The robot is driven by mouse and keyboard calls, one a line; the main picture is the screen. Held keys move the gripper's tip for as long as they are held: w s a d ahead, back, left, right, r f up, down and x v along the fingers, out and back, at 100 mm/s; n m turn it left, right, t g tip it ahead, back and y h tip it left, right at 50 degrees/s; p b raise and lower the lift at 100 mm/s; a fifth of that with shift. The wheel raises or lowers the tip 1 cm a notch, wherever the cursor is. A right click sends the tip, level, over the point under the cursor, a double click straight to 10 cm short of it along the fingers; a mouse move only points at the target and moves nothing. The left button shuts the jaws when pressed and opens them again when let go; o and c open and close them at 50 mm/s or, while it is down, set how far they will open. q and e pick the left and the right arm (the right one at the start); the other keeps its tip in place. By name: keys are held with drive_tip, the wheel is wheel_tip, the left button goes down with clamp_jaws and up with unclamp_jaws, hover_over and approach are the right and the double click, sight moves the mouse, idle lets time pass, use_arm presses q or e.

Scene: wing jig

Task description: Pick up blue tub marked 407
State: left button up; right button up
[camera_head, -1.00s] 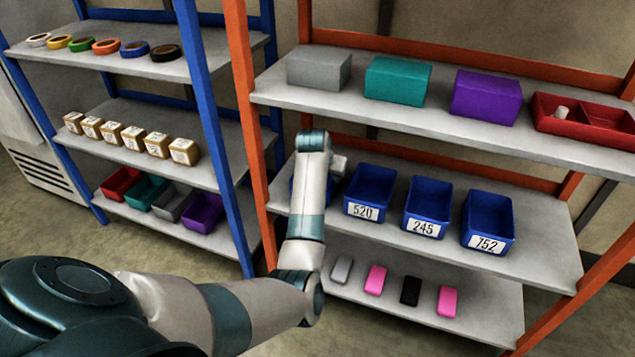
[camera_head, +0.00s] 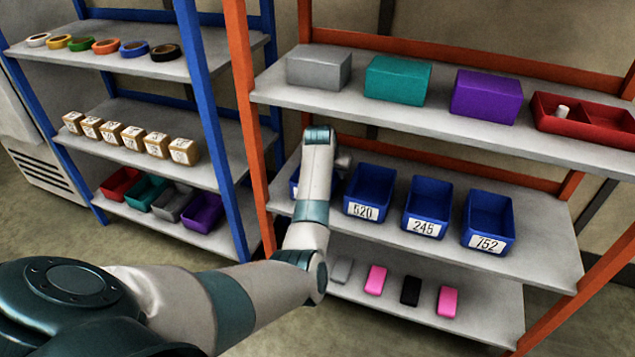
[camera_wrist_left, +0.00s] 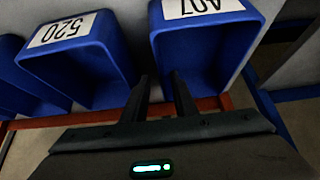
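The blue tub marked 407 (camera_head: 294,183) is on the middle shelf of the orange rack, mostly hidden behind my left arm in the head view. In the left wrist view the tub (camera_wrist_left: 212,40) is at upper right, its label partly cut off. My left gripper (camera_wrist_left: 161,80) is open, with two dark fingers apart. In that view one finger overlaps the tub's inside and the other the gap toward tub 520, with the tub's side wall between them. I cannot tell whether they reach below its rim. My right gripper is not in view.
Blue tubs 520 (camera_head: 365,195), 245 (camera_head: 427,207) and 752 (camera_head: 488,222) stand to the right on the same shelf (camera_head: 540,260). The upper shelf (camera_head: 420,112) holds boxes and a red tray (camera_head: 585,120). An orange post (camera_head: 250,130) stands left of the arm.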

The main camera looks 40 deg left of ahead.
sight(336, 174)
use_arm(q)
drive_tip(key=shift+x, duration=1.1)
drive_tip(key=shift+w+f, duration=0.1)
drive_tip(key=shift+f, duration=0.25)
drive_tip(key=shift+w+a+f, duration=0.1)
drive_tip(key=shift+w+f, duration=0.05)
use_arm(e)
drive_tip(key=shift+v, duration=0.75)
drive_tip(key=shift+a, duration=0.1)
use_arm(q)
clamp_jaws()
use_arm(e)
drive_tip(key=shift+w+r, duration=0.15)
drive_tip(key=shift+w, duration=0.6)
